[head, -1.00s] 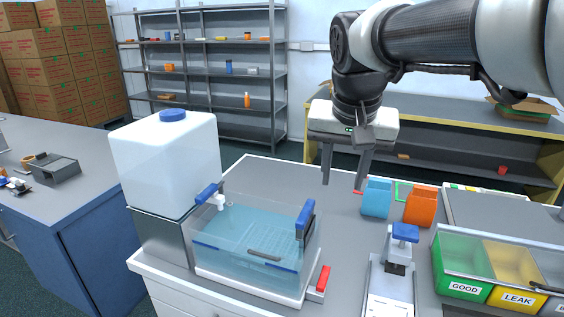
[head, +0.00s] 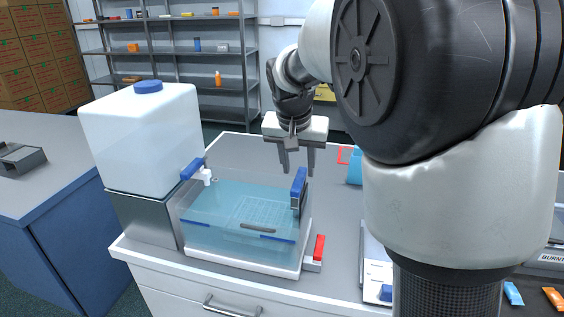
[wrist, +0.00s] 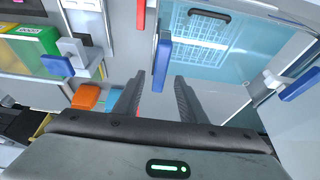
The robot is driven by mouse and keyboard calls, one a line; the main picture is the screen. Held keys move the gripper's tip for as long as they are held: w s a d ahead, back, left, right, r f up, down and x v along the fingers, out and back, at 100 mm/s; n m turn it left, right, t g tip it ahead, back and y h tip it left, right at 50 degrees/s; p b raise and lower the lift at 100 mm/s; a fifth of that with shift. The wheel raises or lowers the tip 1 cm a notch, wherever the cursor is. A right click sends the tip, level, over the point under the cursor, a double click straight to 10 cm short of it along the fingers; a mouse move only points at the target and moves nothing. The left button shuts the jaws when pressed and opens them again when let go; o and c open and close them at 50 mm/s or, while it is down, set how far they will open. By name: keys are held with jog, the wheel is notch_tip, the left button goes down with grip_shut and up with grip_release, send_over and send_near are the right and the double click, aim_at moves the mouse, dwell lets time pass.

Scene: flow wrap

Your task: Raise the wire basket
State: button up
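The wire basket (head: 258,208) shows as a pale grid under the blue water in a clear tank (head: 190,238). Its grid also shows in the wrist view (wrist: 203,28). A dark grey bar (head: 257,228) is at the tank's front; I cannot tell whether it belongs to the basket. A blue-topped handle or clip (head: 299,184) stands at the tank's right wall and shows in the wrist view (wrist: 162,62).
A white jug (head: 145,140) with a blue cap stands left of the tank, with a blue-levered tap over its edge. A red-topped block (head: 319,248) is at the tank's right. My arm hides much of the right bench.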

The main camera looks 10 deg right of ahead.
aim_at(299, 178)
jog(key=shift+x, duration=1.85)
grip_shut()
